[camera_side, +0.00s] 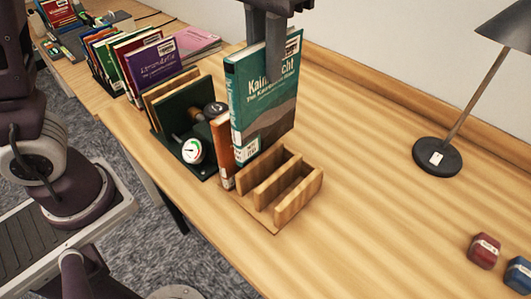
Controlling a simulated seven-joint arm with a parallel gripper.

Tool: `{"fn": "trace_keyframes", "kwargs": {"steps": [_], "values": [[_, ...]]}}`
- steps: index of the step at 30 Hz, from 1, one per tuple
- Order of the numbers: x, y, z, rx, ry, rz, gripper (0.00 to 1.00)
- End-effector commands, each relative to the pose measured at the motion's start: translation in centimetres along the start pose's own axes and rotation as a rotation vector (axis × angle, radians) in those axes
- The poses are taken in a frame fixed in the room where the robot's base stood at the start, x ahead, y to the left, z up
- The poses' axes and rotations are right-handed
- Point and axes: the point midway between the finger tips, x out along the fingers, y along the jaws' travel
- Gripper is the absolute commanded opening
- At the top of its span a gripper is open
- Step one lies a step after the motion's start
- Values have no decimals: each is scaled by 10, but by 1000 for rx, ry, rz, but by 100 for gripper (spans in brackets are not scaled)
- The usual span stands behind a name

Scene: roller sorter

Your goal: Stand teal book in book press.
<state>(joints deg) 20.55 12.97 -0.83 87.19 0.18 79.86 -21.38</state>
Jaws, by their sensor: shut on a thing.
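The teal book (262,105) is upright, cover facing the camera, with its top edge in my gripper (271,62). My gripper is shut on it from above. The book is over or just behind the wooden slotted rack (290,195); its lower edge is partly hidden by the rack's dividers, so I cannot tell if it touches anything. The book press (185,108) appears to be the dark green unit with wooden boards, a dial gauge (192,151) and a dark knob (214,110), left of the teal book.
An orange book (222,150) stands upright between the press and the rack. A row of books with a purple one (154,64) stands further left. A lamp (437,157) stands right; red (484,251) and blue (518,273) small objects lie front right. The table's middle right is clear.

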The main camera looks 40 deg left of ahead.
Motion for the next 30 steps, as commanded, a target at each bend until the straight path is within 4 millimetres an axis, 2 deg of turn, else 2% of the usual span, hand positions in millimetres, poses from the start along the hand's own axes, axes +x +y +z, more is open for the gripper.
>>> {"fn": "trace_keyframes", "kwargs": {"steps": [5, 7, 12, 20, 26, 30], "values": [[-2, 0, 0, 0, 2, 1, 0], [-10, 0, -1, 0, 4, 2, 0], [-52, 1, -1, 0, 7, 3, 0], [-93, 0, -1, 0, 4, 2, 0], [-93, -40, -18, -8, 1, 0, 0], [-93, -80, -30, -10, 1, 0, 0]]}}
